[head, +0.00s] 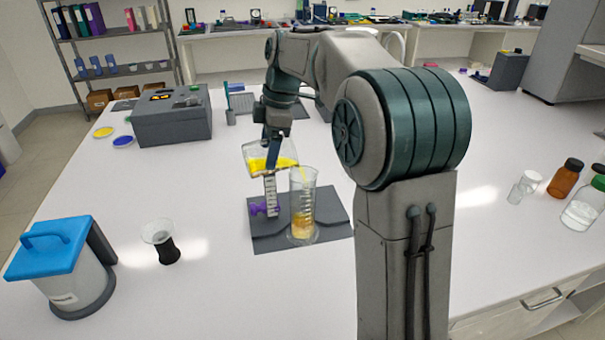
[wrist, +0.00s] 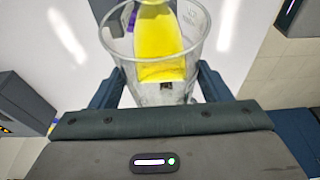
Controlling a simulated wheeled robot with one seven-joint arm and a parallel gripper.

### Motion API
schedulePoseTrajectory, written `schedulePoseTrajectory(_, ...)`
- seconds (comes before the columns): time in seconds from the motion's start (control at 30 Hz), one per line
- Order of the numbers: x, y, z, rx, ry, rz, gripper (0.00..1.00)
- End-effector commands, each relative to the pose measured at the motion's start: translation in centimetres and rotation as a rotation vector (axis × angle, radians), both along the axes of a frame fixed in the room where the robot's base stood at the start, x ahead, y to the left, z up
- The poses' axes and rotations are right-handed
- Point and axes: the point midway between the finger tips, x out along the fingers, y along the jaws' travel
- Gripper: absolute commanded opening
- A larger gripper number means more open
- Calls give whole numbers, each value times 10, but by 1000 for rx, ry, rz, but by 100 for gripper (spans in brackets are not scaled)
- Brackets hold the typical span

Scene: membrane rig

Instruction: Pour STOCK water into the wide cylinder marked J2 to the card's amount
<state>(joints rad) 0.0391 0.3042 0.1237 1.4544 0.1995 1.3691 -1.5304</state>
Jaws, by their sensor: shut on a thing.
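My gripper (head: 273,150) is shut on a clear beaker (head: 255,155) of yellow liquid, tilted to the right above the grey mat (head: 330,222). In the wrist view the beaker (wrist: 197,62) sits between my fingers (wrist: 160,88), the liquid running toward its far rim. The wide clear cylinder (head: 303,205) stands upright on the mat, right of the beaker. A thin yellow stream shows at its mouth, and amber-yellow liquid lies in its lower part. A narrow graduated piece (head: 271,196) stands left of it, below the beaker. I cannot read the J2 mark, the STOCK label or a card.
A purple clamp-like part (head: 262,209) is beside the narrow piece. A grey box (head: 172,122) is behind. Bottles (head: 565,180) stand at right. The front table is clear.

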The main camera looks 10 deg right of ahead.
Motion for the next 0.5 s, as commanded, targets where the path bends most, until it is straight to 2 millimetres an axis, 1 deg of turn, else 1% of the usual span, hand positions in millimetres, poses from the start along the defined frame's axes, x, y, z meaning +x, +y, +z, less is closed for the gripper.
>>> schedulePoseTrajectory(0.13, 0, -1, 1, 12, 0, 1, 38)
schedulePoseTrajectory(0.2, 0, 3, 0, -11, -1, 5, 38)
schedulePoseTrajectory(0.33, -1, 26, -12, -152, 0, 15, 38)
schedulePoseTrajectory(0.4, -1, 29, -13, -240, 1, 11, 38)
schedulePoseTrajectory(0.5, 0, 29, -20, -309, 1, 4, 38)
